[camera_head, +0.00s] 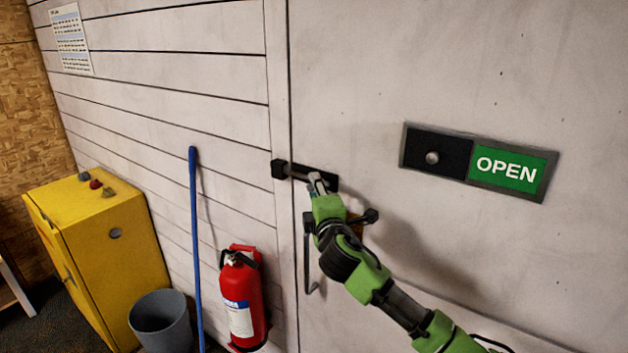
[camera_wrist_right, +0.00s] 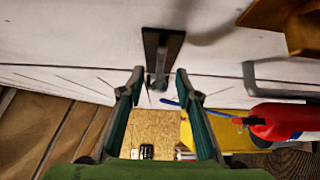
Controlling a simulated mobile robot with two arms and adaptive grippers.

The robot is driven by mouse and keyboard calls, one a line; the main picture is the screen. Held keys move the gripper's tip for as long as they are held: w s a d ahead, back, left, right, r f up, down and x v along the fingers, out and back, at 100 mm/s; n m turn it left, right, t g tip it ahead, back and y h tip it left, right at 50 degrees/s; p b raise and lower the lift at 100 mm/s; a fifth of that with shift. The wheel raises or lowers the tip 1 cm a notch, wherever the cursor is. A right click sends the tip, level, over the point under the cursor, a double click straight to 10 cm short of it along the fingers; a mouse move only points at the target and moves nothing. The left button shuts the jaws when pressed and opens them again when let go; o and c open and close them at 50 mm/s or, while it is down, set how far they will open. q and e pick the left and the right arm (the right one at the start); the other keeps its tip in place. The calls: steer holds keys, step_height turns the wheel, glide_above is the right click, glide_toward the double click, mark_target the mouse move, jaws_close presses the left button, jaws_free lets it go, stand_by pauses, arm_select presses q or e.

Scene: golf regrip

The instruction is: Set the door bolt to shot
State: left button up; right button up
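The door bolt (camera_head: 299,174) is a dark plate with a grey bar, mounted across the door's left edge. The bar lies near a black block (camera_head: 279,169) on the frame side; whether its end is inside the block is too small to tell. My right gripper (camera_head: 318,182) is at the right part of the bolt and hides some of it. In the right wrist view the bolt plate (camera_wrist_right: 164,48) is ahead, and its grey knob (camera_wrist_right: 158,84) lies between the two open fingers (camera_wrist_right: 160,76), with gaps on both sides. My left gripper is not in view.
An OPEN sign (camera_head: 511,169) with a round knob (camera_head: 432,157) is right of the bolt. A pull handle (camera_head: 309,256) and a dark lever (camera_head: 368,216) are below. A red extinguisher (camera_head: 241,300), blue pole (camera_head: 195,250), grey bin (camera_head: 161,320) and yellow cabinet (camera_head: 115,236) stand left.

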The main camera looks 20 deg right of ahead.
mark_target(297, 175)
steer(key=shift+w+d, duration=0.1)
steer(key=shift+w, duration=1.05)
steer(key=shift+c, duration=0.5)
jaws_close()
steer(key=w+a+b, duration=0.2)
steer(key=w+a, duration=0.1)
steer(key=shift+w+r, duration=0.1)
steer(key=shift+w, duration=0.15)
steer(key=shift+c, duration=1.4)
jaws_free()
steer(key=o, duration=0.4)
steer(key=shift+w, duration=0.1)
steer(key=shift+w+a, duration=0.1)
